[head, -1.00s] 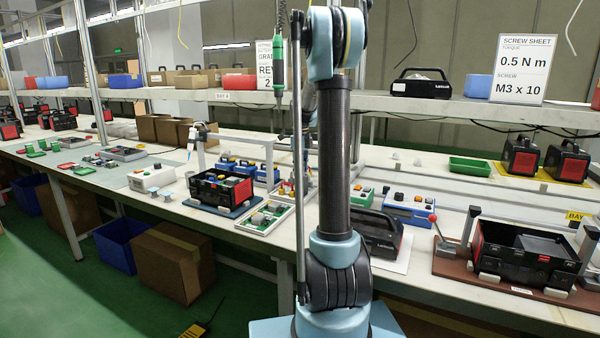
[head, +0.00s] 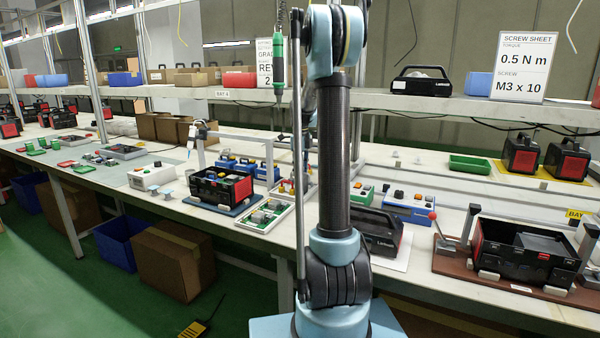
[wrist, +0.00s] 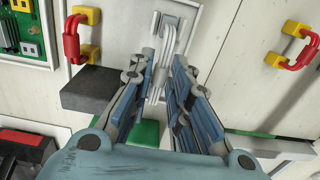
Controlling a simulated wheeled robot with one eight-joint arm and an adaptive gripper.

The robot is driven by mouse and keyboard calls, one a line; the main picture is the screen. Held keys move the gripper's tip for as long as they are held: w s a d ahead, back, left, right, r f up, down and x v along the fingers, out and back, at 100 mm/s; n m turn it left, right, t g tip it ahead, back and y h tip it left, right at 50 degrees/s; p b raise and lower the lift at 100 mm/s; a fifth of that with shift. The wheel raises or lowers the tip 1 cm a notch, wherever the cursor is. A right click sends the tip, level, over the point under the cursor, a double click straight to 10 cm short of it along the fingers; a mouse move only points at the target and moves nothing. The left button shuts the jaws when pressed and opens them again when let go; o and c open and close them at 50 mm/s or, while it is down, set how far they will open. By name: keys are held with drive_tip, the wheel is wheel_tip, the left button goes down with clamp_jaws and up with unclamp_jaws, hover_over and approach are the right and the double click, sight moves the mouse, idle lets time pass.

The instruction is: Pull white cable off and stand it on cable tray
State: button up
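In the wrist view, a looped white cable (wrist: 172,42) lies against a pale panel (wrist: 123,31) at top middle and runs down between my fingers. My gripper (wrist: 164,62) is open, with its two blue-grey padded fingers on either side of the cable and a visible gap between them. Whether either finger touches the cable is hard to tell. In the head view my arm stands in the middle and my gripper does not show. I cannot tell which thing is the cable tray.
In the wrist view, red handles with yellow ends stand left (wrist: 72,38) and right (wrist: 293,46). A dark grey block (wrist: 88,90) is left of my fingers; a green part (wrist: 140,134) shows below. In the head view, a green tray (head: 469,165) sits on the crowded bench.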

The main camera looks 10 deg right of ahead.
drive_tip(key=shift+o, duration=0.6)
drive_tip(key=shift+r, duration=0.1)
wheel_tip(320, 180, up, 12)
drive_tip(key=shift+f, duration=0.2)
